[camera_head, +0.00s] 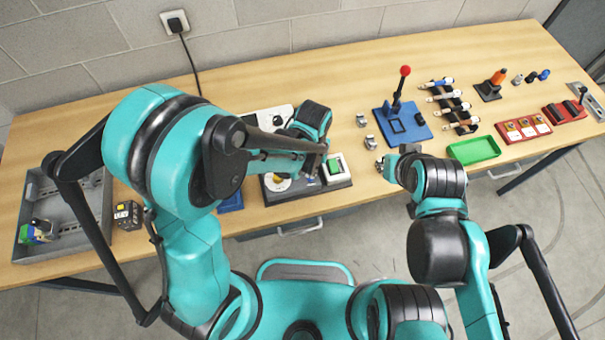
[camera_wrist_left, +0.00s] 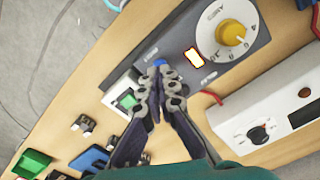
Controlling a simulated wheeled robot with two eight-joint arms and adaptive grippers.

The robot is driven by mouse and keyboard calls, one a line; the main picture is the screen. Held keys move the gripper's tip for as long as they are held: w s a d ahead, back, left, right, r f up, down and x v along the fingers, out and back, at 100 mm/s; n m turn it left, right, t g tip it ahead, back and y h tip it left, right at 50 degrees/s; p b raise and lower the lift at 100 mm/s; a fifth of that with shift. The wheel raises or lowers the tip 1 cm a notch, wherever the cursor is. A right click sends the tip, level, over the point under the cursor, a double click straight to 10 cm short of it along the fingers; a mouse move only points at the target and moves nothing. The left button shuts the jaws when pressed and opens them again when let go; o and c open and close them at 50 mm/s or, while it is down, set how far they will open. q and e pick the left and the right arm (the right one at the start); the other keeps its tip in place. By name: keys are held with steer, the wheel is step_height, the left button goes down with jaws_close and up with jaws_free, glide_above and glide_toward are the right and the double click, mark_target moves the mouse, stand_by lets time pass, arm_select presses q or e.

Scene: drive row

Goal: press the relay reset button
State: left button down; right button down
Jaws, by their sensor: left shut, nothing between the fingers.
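The relay is a dark grey unit (camera_head: 270,197) with a yellow dial (camera_wrist_left: 232,32) and a lit orange-white window (camera_wrist_left: 194,58), on the bench in front of me. A small blue button (camera_wrist_left: 160,62) shows on its face in the left wrist view, right at my left fingertips. My left gripper (camera_wrist_left: 157,78) is shut and empty, pointing at that button; I cannot tell whether it touches. In the head view my left gripper (camera_head: 320,150) hangs over the unit and hides the button. My right gripper (camera_head: 388,163) is off at the bench's front edge; its finger opening is unclear.
A green rocker switch (camera_head: 335,167) in a pale housing sits close beside the left fingers. A white device with a knob (camera_wrist_left: 264,130) stands behind. A blue base with a red-knobbed lever (camera_head: 404,72) and a green tray (camera_head: 474,150) stand to the right.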

arm_select(q)
steer(key=shift+f, duration=0.2)
stand_by(0.4)
steer(key=shift+f+b, duration=1)
steer(key=shift+b, duration=0.15)
step_height(320, 180, up, 8)
steer(key=p, duration=0.6)
stand_by(0.8)
